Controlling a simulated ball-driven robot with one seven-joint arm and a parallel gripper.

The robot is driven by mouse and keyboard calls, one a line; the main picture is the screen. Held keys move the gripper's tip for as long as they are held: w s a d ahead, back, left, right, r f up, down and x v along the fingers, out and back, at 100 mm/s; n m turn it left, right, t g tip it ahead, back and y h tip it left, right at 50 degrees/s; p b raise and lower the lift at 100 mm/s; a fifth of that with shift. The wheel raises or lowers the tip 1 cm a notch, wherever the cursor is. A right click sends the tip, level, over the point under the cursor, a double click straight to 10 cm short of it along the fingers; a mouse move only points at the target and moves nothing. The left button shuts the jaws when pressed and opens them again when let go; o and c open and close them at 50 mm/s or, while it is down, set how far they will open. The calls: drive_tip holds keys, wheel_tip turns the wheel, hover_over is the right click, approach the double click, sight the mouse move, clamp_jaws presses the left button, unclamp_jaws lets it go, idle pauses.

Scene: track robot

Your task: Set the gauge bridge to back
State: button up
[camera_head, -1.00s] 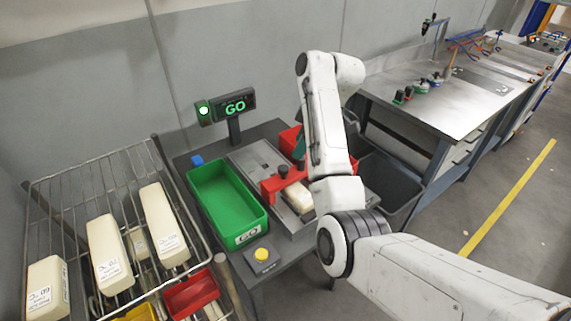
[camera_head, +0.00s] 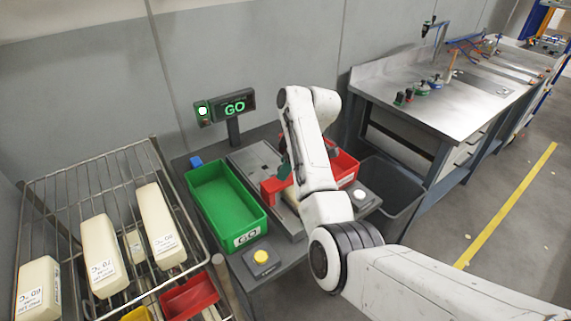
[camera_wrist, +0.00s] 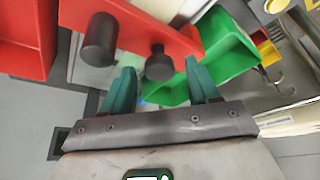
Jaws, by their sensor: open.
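The gauge bridge is a red bar (camera_head: 270,188) across the metal gauge track on the bench, partly hidden by my arm. In the wrist view the red bridge (camera_wrist: 133,22) carries two dark round knobs. My gripper (camera_wrist: 162,78) is open, with teal fingers on either side of the smaller dark knob (camera_wrist: 158,65); I cannot tell whether they touch it. The larger knob (camera_wrist: 100,40) is outside the fingers, to the left. In the head view my gripper (camera_head: 285,168) is at the bridge, mostly behind my arm. A pale block (camera_head: 292,197) shows slightly below the bridge.
A green GO bin (camera_head: 226,198) is left of the track and a red bin (camera_head: 345,166) right of it. A GO display (camera_head: 235,106) stands behind. A yellow button (camera_head: 261,257) is in front. A wire rack (camera_head: 85,185) with pale blocks is at left, a dark bin (camera_head: 390,190) at right.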

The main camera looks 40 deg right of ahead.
drive_tip(key=shift+f, duration=0.25)
clamp_jaws()
idle(0.5)
